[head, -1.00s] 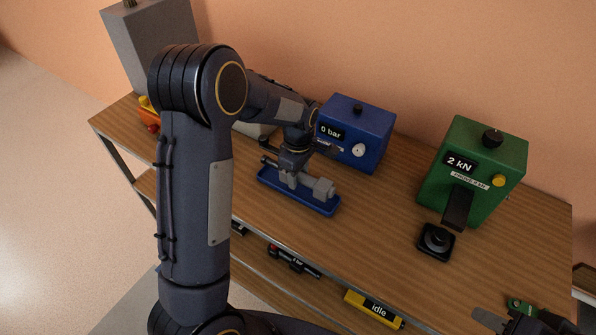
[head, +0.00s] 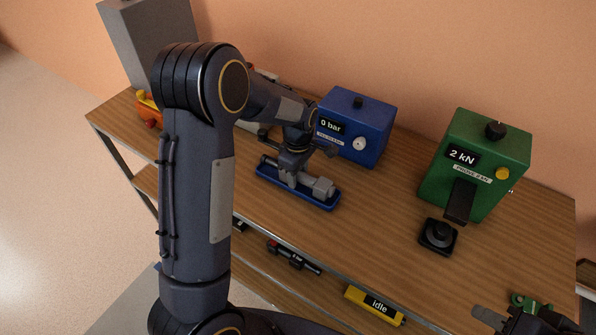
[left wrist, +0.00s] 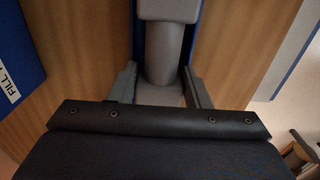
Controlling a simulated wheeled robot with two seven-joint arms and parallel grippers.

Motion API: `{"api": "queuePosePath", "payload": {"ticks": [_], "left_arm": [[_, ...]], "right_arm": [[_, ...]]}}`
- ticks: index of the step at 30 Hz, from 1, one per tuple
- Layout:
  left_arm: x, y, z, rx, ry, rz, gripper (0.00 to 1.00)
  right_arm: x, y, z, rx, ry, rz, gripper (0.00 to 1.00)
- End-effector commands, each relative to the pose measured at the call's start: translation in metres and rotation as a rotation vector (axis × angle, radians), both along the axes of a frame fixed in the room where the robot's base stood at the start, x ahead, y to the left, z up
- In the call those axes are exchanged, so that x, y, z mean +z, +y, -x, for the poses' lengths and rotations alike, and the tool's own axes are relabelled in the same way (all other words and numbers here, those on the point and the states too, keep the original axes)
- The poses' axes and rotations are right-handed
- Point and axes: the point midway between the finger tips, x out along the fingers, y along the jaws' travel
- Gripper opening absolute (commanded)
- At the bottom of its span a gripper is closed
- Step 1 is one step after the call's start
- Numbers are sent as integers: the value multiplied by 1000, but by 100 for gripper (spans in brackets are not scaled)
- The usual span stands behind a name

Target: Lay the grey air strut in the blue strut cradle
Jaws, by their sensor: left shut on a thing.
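The grey air strut (head: 321,187) lies lengthwise along the blue strut cradle (head: 330,205) on the bench. I cannot tell whether it touches the cradle's bottom. My left gripper (head: 289,177) is shut on the strut, with the wrist above it. In the left wrist view the strut (left wrist: 163,55) runs between the two fingers, and a blue strip of the cradle (left wrist: 193,35) shows beside it. My right gripper (head: 515,321) is partly in view at the lower right corner, by a green part; its jaws are unclear.
A blue box reading "0 bar" (head: 372,125) stands close behind the cradle. A green "2 kN" press (head: 483,145) stands to the right, with a black puck-like piece (head: 438,237) before it. A yellow "idle" unit (head: 374,305) is below the front edge. Bench between cradle and press is clear.

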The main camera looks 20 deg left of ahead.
Motion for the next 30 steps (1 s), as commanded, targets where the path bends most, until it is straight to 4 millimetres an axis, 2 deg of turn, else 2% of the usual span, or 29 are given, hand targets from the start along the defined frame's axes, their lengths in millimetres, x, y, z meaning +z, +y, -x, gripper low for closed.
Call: {"api": "queuePosePath", "payload": {"ticks": [3, 16, 17, 18, 23, 30], "left_arm": [[-6, 0, 0, 0, -1, 0, 0], [-7, 0, 1, 0, 3, 1, 0], [-7, 0, 1, 0, 3, 1, 45], [-8, 0, 1, 0, 4, 0, 50], [-9, 0, 3, 0, 10, 0, 69], [-10, 0, 4, 1, 17, 0, 69]], "right_arm": [[-5, 0, 0, 0, 0, 0, 36], [-4, 0, 0, 0, 0, 0, 36], [-5, 0, 0, 0, 0, 0, 36], [-5, 0, 0, 0, 0, 0, 36], [-5, 0, 0, 0, 0, 0, 36], [-5, 0, 0, 0, 0, 0, 36]]}}
